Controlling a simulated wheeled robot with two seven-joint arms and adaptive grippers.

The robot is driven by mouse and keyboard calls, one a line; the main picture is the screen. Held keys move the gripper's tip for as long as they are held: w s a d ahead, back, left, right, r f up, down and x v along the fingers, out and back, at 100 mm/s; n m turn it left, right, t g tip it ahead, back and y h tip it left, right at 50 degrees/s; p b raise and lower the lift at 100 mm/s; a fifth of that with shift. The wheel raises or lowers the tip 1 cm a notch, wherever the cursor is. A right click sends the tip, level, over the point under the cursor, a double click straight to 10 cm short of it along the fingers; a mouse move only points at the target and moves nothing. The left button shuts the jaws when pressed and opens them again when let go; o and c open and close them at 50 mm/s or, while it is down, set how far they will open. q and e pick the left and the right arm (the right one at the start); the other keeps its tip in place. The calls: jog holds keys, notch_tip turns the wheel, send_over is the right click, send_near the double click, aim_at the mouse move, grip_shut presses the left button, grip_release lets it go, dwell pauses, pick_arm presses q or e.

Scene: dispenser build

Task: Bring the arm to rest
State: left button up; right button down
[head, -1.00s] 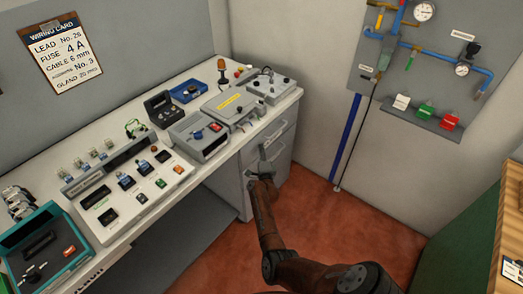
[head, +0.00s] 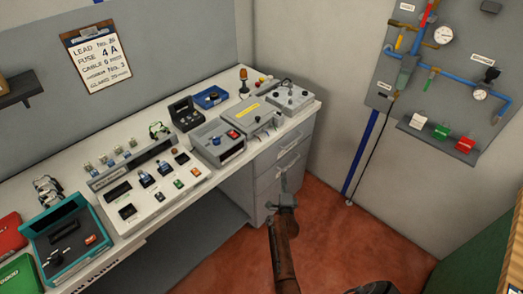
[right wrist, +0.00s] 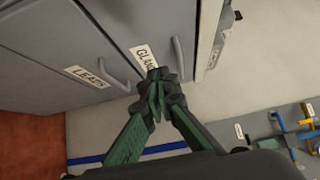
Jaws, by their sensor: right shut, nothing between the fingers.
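My right arm reaches up from the bottom of the head view, and its gripper (head: 284,186) is in front of the grey drawer cabinet (head: 264,194) under the bench's right end. In the right wrist view the gripper (right wrist: 155,82) has its green fingers together with nothing between them. Its tips lie in front of the cabinet's drawer fronts, near a label that reads as GLAND. I cannot tell whether the tips touch the cabinet. My left gripper does not show in either view.
The white bench (head: 150,232) carries a switch panel, a teal case (head: 105,247) and grey boxes. A wiring card (head: 97,62) hangs on the wall. A pipe board (head: 400,75) is at the right. Red floor (head: 325,245) is clear beside the arm.

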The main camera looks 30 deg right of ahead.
jog(key=s+a+f+n+g+y, duration=0.1)
jog(key=s+a+n+g+y, duration=0.3)
jog(key=s+n, duration=0.7)
jog(key=s+a+f+n+g+y, duration=0.1)
jog(key=s+a+n+g, duration=0.35)
jog(key=s, duration=1.35)
jog(key=s+a+f+n+g+y, duration=0.1)
jog(key=s+a+n+g+y, duration=0.25)
jog(key=s+a+n, duration=0.75)
jog(key=s+d+f+m+g, duration=0.1)
jog(key=s+d+f, duration=0.15)
jog(key=f, duration=1.25)
jog(key=s+d+f+m+g, duration=0.15)
jog(key=s+f, duration=0.25)
jog(key=f, duration=1.2)
jog(key=s+f+n, duration=0.1)
jog(key=s+f, duration=1.4)
jog(key=s, duration=0.4)
jog(key=shift+f, duration=0.3)
